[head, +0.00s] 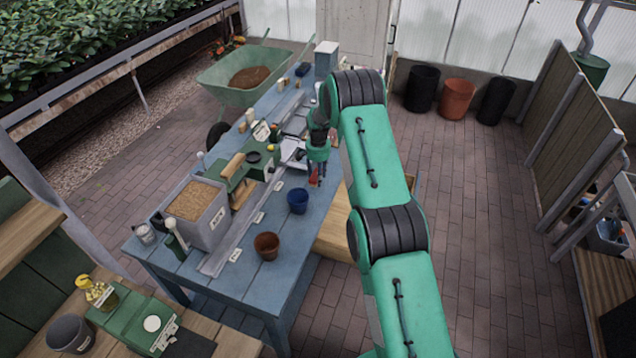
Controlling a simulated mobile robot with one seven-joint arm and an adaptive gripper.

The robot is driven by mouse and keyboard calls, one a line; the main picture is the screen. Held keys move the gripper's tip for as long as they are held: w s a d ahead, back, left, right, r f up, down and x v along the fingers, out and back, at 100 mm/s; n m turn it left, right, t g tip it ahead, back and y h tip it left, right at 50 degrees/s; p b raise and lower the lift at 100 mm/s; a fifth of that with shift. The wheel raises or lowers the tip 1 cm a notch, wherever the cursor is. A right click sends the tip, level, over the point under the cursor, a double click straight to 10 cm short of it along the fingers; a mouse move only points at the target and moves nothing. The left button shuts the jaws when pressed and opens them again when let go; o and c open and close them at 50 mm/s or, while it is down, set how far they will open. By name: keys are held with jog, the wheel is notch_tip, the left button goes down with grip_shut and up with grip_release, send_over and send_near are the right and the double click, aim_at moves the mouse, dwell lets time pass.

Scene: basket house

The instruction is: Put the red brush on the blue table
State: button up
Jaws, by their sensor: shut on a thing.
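The blue table (225,284) runs from the front left to the back of the head view, with many items on it. My gripper (318,176) points down over the right side of the table, beyond the blue pot. It is shut on a small red thing, most likely the red brush (314,173). The fingers and my arm hide part of it. I cannot tell whether the brush touches the tabletop or hangs above it.
A blue pot (298,201) and a brown pot (267,246) stand near the table's right edge. A grey bin of soil (199,218) stands on the left. Bare tabletop shows at the front. A green wheelbarrow (238,90) stands behind.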

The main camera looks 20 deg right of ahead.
jog(key=shift+f, duration=1.7)
jog(key=shift+f, duration=0.2)
jog(key=o, duration=1.1)
jog(key=shift+o, duration=0.2)
jog(key=shift+r, duration=0.1)
jog(key=shift+r, duration=6.1)
